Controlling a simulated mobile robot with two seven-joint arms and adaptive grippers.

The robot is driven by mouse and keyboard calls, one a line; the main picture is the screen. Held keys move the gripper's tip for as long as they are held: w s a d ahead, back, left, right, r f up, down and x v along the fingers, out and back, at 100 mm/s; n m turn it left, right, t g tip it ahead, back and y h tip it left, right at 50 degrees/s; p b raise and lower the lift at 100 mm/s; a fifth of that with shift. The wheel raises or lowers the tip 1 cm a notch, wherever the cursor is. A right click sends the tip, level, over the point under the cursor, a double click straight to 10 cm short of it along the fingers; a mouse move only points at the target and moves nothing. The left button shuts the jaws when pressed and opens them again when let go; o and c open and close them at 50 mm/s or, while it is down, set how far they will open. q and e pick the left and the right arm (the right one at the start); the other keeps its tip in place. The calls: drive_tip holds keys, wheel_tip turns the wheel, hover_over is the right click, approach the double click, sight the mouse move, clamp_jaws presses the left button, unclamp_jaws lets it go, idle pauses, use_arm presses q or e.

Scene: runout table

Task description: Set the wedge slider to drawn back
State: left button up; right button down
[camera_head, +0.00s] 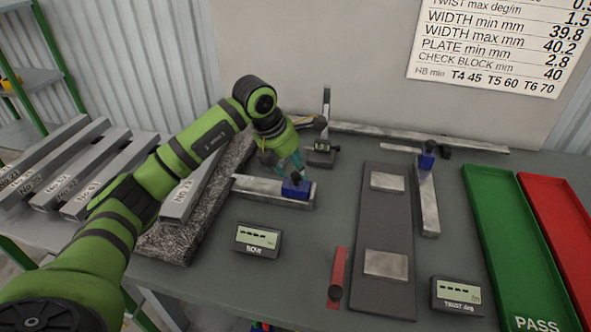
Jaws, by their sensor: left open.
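A blue slider block (296,188) sits near the right end of a pale metal bar (262,188) on the grey table. It may be the wedge slider; no label shows. My left gripper (291,166) is just above and behind this block, its fingers pointing down and open. I cannot tell whether a finger touches the block. A second blue block (427,161) sits near the far end of another metal bar (428,205) to the right. A red strip with a dark round knob (338,277) lies near the front. My right gripper is out of view.
Displays marked BOW (258,240) and TWIST deg (458,295) stand on the table. A dark plate (384,220) lies mid-table. A green PASS tray (510,240) and red tray (560,230) are right. Grey bars (80,160) lie left. A small stand (322,150) is behind my gripper.

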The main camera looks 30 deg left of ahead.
use_arm(q)
drive_tip(key=v, duration=0.9)
drive_tip(key=shift+d+r, duration=0.15)
drive_tip(key=shift+r, duration=0.15)
